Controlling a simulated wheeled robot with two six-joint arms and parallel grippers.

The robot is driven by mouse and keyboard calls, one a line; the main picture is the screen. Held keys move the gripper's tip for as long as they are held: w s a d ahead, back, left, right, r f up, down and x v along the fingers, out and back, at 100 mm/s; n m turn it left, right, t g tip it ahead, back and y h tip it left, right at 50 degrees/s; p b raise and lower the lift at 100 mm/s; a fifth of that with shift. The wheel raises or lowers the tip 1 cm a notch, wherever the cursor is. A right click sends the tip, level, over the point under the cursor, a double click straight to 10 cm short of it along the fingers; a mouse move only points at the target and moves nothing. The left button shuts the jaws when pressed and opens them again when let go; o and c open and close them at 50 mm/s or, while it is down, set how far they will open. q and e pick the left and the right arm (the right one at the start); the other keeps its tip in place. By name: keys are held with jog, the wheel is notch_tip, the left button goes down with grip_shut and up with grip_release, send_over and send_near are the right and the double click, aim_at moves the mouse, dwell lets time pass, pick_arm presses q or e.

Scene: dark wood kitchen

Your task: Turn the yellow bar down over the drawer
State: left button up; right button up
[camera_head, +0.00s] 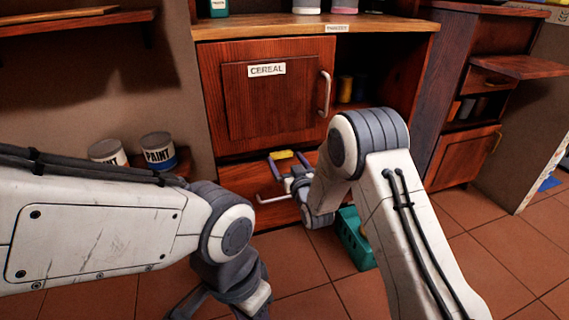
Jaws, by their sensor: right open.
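A small yellow bar (283,155) shows at the upper front of the wooden drawer (240,177), below the cereal cabinet. The drawer has a pale handle (272,199). My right gripper (292,159) is open in front of the drawer, its two fingers pointing away from me. The yellow bar appears between the fingertips, nearer the left finger; I cannot tell whether they touch. My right arm and gripper hide the right part of the drawer. My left gripper (210,305) is low at the bottom edge, partly cut off, away from the drawer.
The cereal door (267,90) above is shut, with a vertical handle (324,93). Paint cans (158,151) stand at left. An open-fronted cabinet (480,100) stands at right. Floor at right is clear.

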aim_at(281, 155)
jog(key=shift+b+x, duration=0.3)
jog(key=shift+x, duration=0.8)
jog(key=c, duration=1.1)
jog(key=shift+o, duration=0.2)
